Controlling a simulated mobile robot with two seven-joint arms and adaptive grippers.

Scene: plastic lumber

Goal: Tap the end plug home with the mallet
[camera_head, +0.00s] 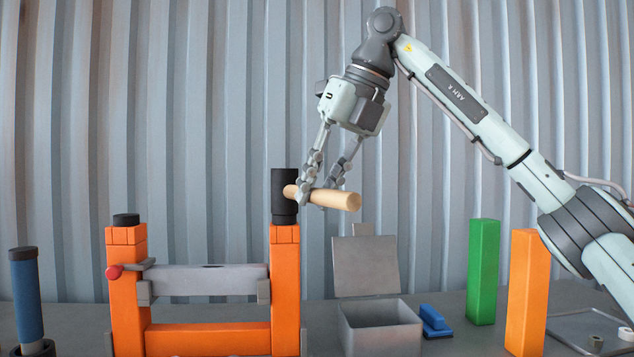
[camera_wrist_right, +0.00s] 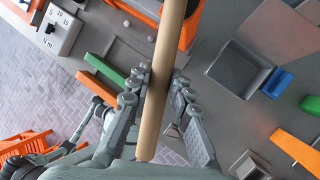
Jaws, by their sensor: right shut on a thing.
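My right gripper (camera_head: 330,188) is shut on the wooden handle (camera_head: 338,200) of the mallet; the handle also lies between my fingers in the right wrist view (camera_wrist_right: 160,85). The mallet's black cylindrical head (camera_head: 284,190) is upright directly over the right orange post (camera_head: 285,290). A short dark band (camera_head: 284,220) shows between head and post; I cannot tell whether it is the end plug or part of the head, nor whether they touch. A black plug (camera_head: 126,219) sits on top of the left orange post (camera_head: 127,280). My left gripper is not in view.
An open grey box (camera_head: 380,325), a blue brush-like block (camera_head: 434,320), a green post (camera_head: 483,272) and an orange post (camera_head: 527,292) stand right. A blue-handled tool (camera_head: 27,300) stands far left.

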